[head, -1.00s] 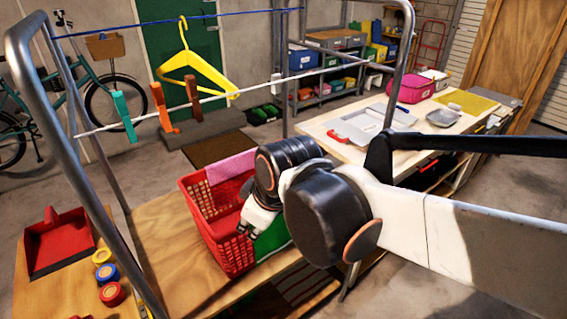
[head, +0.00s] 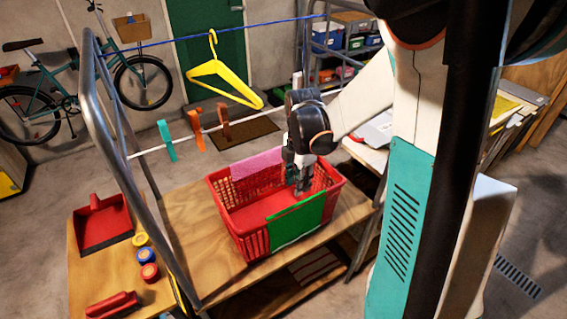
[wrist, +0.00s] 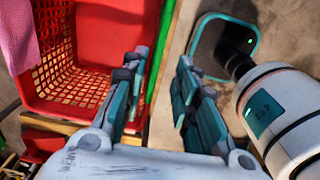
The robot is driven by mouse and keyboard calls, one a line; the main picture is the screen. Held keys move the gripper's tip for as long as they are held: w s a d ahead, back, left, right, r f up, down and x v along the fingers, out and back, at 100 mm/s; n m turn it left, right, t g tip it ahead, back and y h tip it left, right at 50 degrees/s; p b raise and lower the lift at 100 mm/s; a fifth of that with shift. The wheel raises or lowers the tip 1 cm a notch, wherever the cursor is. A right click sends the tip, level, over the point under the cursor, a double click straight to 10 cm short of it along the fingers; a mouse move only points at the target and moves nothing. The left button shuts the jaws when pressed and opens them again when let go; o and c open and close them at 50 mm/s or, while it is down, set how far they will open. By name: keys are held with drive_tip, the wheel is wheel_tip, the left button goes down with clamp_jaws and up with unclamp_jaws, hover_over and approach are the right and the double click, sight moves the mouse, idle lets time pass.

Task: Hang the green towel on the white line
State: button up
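The green towel (head: 297,219) hangs over the front right rim of the red basket (head: 243,240). It shows only as a thin green strip (wrist: 163,55) in the wrist view. The white line (head: 150,150) runs across the rack behind the basket. A teal clothespin (head: 167,141), an orange one (head: 196,131) and a brown one (head: 224,123) sit on it. My gripper (head: 299,188) points down over the basket's right part, behind the towel in the head view.
A pink cloth (head: 256,163) hangs over the basket's back rim. A yellow hanger (head: 222,82) hangs from the blue line (head: 215,35). The rack's metal frame (head: 125,185) stands left of the basket. A red dustpan (head: 103,225) and several small round items (head: 145,255) lie at the left.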

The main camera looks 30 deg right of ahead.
sight(297, 204)
drive_tip(key=shift+f+b, duration=4.25)
drive_tip(key=shift+f, duration=1.35)
clamp_jaws()
drive_tip(key=shift+r, duration=0.1)
